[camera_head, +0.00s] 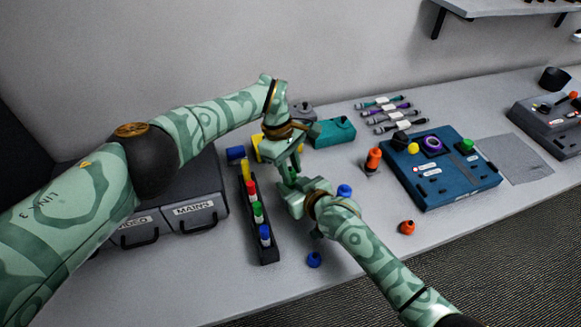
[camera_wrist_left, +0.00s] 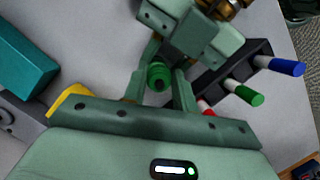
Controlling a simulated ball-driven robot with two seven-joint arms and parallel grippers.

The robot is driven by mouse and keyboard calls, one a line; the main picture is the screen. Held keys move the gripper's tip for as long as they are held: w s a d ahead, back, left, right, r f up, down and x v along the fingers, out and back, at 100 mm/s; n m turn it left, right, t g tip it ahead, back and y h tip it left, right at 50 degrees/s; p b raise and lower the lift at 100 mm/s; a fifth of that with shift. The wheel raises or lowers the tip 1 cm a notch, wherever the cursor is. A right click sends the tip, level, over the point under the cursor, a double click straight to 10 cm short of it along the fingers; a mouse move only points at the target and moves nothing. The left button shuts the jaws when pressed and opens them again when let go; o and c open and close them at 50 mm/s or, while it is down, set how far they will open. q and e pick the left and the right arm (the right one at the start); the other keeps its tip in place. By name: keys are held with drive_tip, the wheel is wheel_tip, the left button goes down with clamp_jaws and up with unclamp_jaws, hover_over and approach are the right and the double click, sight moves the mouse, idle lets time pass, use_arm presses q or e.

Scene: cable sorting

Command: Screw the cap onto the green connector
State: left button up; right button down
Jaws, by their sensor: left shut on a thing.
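My left gripper (camera_head: 290,172) is shut on a green round piece (camera_wrist_left: 158,75), which shows between its fingers in the left wrist view. Whether this piece is the cap or a connector, I cannot tell. My right gripper (camera_head: 293,196) is right beside it, close to the held piece; its fingertips are partly hidden, so its opening is unclear. A green connector (camera_head: 257,212) with a white band stands in a dark rack (camera_head: 268,255), between a red and a blue one. It also shows in the left wrist view (camera_wrist_left: 245,93), to the right of the left fingers.
A blue cap (camera_head: 314,259) and an orange cap (camera_head: 407,227) lie loose at the front. Another blue piece (camera_head: 344,190) is behind my right wrist. A teal box (camera_head: 334,132), an orange connector (camera_head: 373,160) and a blue panel (camera_head: 450,185) stand farther back and right.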

use_arm(q)
drive_tip(key=o, duration=0.9)
drive_tip(key=shift+r, duration=2.3)
drive_tip(key=shift+c, duration=0.3)
